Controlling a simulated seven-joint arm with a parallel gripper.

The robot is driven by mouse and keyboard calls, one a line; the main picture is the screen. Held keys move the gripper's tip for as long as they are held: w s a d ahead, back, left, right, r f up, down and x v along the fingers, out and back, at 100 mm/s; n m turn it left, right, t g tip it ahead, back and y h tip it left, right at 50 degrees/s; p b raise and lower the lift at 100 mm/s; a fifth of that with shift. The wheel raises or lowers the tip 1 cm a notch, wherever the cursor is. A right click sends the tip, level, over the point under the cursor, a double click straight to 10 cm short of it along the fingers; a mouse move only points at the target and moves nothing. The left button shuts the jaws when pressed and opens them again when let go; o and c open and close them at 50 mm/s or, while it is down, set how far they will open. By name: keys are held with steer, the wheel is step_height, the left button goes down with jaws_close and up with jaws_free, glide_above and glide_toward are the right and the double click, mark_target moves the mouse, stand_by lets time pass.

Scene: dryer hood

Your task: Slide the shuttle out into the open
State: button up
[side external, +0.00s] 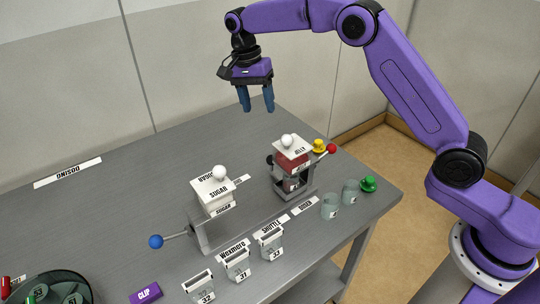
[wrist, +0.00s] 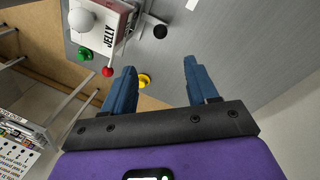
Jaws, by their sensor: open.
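The label SHUTTLE (side external: 272,224) shows near the front edge of the table, at a small grey holder (side external: 270,244); I cannot tell which part is the shuttle itself. A white SUGAR unit (side external: 213,190) with a white knob stands mid-table on a grey stand, with a blue-ball lever (side external: 155,241) at its left. A JELLY unit (side external: 292,150) with a white knob and a red-ball lever (side external: 331,148) stands to its right; it also shows in the wrist view (wrist: 100,25). My gripper (side external: 257,108) is open and empty, above the table behind the JELLY unit.
Two more holders (side external: 237,268) stand along the front edge. Clear cups (side external: 331,206), a green knob (side external: 368,184) and a yellow knob (side external: 319,145) are at the right. A purple CLIP block (side external: 146,293) and a dark round tray (side external: 57,287) are front left.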

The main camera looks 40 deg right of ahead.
mark_target(270, 156)
steer(key=s+f, duration=0.1)
steer(key=f, duration=0.4)
steer(key=s+d+f, duration=0.1)
steer(key=f, duration=0.5)
steer(key=d+f, duration=0.1)
steer(key=f, duration=0.5)
steer(key=shift+s, duration=0.4)
steer(key=shift+c, duration=0.3)
jaws_close()
steer(key=a, duration=1.1)
steer(key=shift+a, duration=0.15)
steer(key=shift+o, duration=0.3)
jaws_free()
